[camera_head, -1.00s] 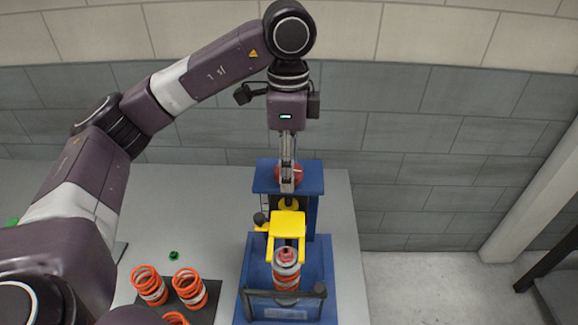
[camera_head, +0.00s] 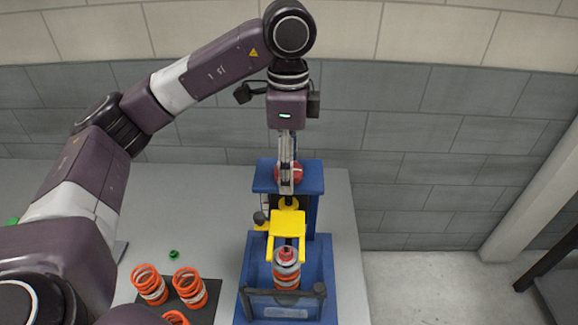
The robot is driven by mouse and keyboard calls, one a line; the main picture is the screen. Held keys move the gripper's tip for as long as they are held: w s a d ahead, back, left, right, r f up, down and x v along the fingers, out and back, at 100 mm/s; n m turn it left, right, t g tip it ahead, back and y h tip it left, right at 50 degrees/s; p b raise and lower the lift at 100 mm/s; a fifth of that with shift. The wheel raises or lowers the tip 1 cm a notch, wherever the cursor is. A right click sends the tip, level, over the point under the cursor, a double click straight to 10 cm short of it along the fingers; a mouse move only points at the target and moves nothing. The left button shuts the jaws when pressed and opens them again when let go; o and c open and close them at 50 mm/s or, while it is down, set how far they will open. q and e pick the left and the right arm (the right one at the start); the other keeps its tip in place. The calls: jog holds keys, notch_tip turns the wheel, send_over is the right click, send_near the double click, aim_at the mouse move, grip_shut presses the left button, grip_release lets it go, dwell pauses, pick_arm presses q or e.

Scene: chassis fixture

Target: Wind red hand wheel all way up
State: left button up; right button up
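The red hand wheel (camera_head: 296,172) sits on top of the blue fixture (camera_head: 312,185), partly hidden behind my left gripper. My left gripper (camera_head: 287,188) points straight down, with its fingers at the wheel. The fingers look close together, but whether they grip the wheel cannot be made out. Below the wheel, the yellow carriage (camera_head: 287,222) stands above a strut with an orange spring (camera_head: 287,274) in the fixture's lower bay. My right gripper is not in view.
Several orange springs (camera_head: 188,284) stand on a dark mat (camera_head: 203,311) at the left front of the grey table (camera_head: 205,215). A small green part (camera_head: 174,254) lies behind them. A black handle bar (camera_head: 288,294) crosses the fixture's front. The table's right edge is close to the fixture.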

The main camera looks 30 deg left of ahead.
pick_arm(q)
jog(key=m, duration=0.6)
jog(key=shift+m, duration=0.4)
jog(key=m, duration=0.6)
jog(key=shift+m, duration=0.3)
jog(key=m, duration=0.5)
jog(key=shift+m+b, duration=0.35)
jog(key=shift+m, duration=0.05)
jog(key=m, duration=0.5)
jog(key=c, duration=1.1)
jog(key=n, duration=0.4)
jog(key=shift+n, duration=0.3)
jog(key=n, duration=1)
jog(key=shift+n, duration=1.2)
